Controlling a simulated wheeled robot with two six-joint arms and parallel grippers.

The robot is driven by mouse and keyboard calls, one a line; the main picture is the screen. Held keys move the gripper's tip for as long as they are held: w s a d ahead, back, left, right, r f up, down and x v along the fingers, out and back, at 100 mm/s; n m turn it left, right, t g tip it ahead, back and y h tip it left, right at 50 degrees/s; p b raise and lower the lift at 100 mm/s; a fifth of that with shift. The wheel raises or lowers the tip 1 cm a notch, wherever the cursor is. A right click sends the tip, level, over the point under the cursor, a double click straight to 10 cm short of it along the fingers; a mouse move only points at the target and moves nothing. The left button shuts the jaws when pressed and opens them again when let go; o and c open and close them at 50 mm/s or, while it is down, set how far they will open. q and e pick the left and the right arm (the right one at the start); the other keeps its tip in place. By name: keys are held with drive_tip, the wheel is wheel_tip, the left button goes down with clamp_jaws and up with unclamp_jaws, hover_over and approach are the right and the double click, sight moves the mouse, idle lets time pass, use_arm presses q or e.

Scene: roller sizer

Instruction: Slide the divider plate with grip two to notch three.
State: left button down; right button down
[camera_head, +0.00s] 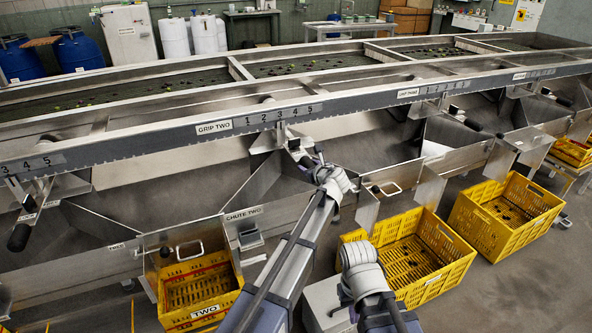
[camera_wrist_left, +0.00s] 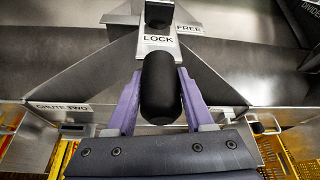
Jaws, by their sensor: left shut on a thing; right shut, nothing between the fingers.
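The GRIP TWO label (camera_head: 214,127) is on the long rail, left of a scale numbered 1 to 5 (camera_head: 281,114). The divider plate (camera_head: 265,180) hangs below this scale, its upright bracket (camera_head: 280,133) close under the 3. My left gripper (camera_head: 309,163) is at its handle; in the wrist view the left gripper (camera_wrist_left: 162,100) is shut on the black grip (camera_wrist_left: 160,85). A LOCK plate (camera_wrist_left: 158,39) is right above the grip, a FREE plate (camera_wrist_left: 189,29) to its right. My right gripper (camera_head: 354,247) is away from the plate, its fingers largely hidden by the wrist.
Yellow crates (camera_head: 411,258) stand below the chutes, one marked TWO (camera_head: 200,290). The CHUTE TWO label (camera_head: 243,213) is on the sheet metal left of my left arm. Another scale and handle (camera_head: 20,238) are at far left, further units at right.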

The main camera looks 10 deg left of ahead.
use_arm(q)
drive_tip(key=shift+d, duration=0.1)
drive_tip(key=shift+c, duration=1.5)
unclamp_jaws()
drive_tip(key=p+v, duration=0.3)
drive_tip(key=v, duration=0.4)
drive_tip(key=shift+s, duration=0.35)
drive_tip(key=shift+s+d, duration=0.1)
drive_tip(key=shift+d, duration=0.05)
